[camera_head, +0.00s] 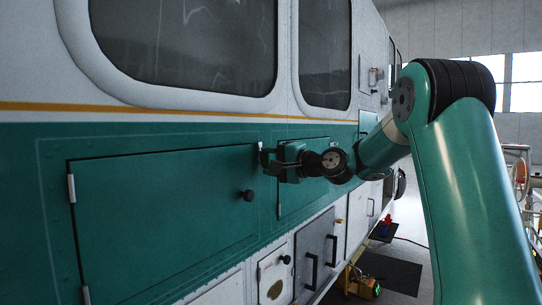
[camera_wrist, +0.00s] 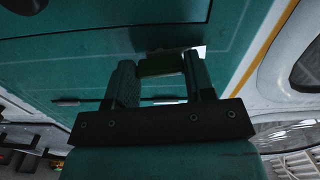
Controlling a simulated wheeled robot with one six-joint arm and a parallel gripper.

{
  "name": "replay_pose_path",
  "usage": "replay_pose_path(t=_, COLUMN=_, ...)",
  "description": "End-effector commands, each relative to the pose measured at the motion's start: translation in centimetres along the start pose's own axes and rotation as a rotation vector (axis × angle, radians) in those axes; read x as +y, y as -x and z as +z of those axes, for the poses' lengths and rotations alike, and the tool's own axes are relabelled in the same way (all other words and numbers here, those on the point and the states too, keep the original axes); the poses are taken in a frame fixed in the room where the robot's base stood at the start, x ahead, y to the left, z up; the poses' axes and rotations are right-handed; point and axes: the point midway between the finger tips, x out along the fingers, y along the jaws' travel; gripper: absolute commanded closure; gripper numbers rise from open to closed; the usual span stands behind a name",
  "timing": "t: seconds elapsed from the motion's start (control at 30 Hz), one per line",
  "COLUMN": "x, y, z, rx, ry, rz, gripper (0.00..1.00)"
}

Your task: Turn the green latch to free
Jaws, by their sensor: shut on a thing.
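The green latch (camera_wrist: 160,64) shows in the wrist view as a dark green bar lying across between my fingertips, close to a teal panel edge. My gripper (camera_wrist: 160,72) has one finger on each side of it and is shut on it. There the fingers hide most or all of the latch. The latch's exact turn angle cannot be told.
A black knob (camera_head: 248,195) sticks out of the large door just below left of my gripper. A smaller teal panel (camera_head: 307,198) is behind my wrist. Below are a grey door (camera_head: 314,250) with black handles and a white door (camera_head: 273,275) with a knob. Dark mats (camera_head: 390,272) lie on the floor.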

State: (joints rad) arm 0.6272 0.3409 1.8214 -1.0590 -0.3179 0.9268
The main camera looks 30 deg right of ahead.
Motion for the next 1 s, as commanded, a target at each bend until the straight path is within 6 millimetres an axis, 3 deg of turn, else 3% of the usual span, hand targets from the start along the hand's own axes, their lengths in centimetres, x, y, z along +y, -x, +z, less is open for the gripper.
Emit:
replay_pose_path(t=0.33, x=0.01, y=0.05, z=-0.09, rx=0.002, ry=-0.132, rz=0.002, gripper=0.75)
replay_pose_path(t=0.87, x=0.11, y=0.05, z=-0.09, rx=0.003, ry=-0.153, rz=0.002, gripper=0.75)
replay_pose_path(t=0.9, x=0.11, y=0.05, z=-0.09, rx=0.003, ry=-0.153, rz=0.002, gripper=0.44)
replay_pose_path(t=1.0, x=0.1, y=0.03, z=-0.06, rx=0.002, ry=-0.153, rz=0.001, gripper=0.26)
